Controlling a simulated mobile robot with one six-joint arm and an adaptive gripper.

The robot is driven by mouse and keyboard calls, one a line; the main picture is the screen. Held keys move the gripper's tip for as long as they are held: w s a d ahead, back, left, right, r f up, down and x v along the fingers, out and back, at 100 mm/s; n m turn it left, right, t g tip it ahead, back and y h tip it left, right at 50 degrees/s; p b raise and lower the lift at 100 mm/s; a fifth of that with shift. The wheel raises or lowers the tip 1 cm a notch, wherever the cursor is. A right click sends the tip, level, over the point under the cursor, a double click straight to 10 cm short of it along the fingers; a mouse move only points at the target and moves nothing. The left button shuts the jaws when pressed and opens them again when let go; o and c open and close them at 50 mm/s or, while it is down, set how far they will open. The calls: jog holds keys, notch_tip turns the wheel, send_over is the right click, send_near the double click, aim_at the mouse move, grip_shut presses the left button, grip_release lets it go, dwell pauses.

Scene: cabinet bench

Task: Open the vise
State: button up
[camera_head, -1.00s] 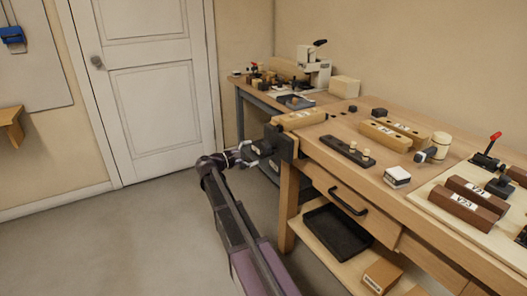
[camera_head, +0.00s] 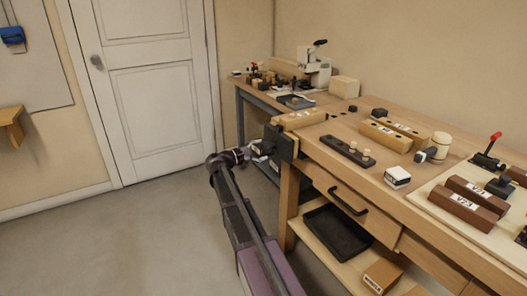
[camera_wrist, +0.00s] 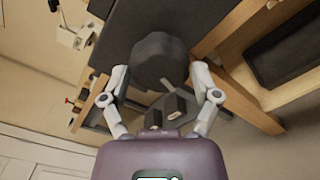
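The vise (camera_head: 285,143) is a dark block on the left end of the wooden bench. Its front with a dark round hub faces my gripper (camera_head: 260,152), which is right up against it. In the wrist view the dark hub (camera_wrist: 160,60) lies ahead of my gripper (camera_wrist: 159,74), between its two grey fingers. The fingers are spread wide, one on each side of the hub. I cannot tell whether they touch it. A smaller dark piece shows between the fingers, nearer the palm. A pale wooden block (camera_head: 303,118) lies at the top of the vise.
The bench (camera_head: 330,128) carries a dark peg strip (camera_head: 346,151), a mallet (camera_head: 438,147) and labelled blocks. Below are a drawer handle (camera_head: 347,202) and a black tray (camera_head: 336,230). A second table stands behind. The floor to the left is clear.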

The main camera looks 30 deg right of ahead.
jog(key=shift+c, duration=0.9)
jog(key=shift+n, duration=4)
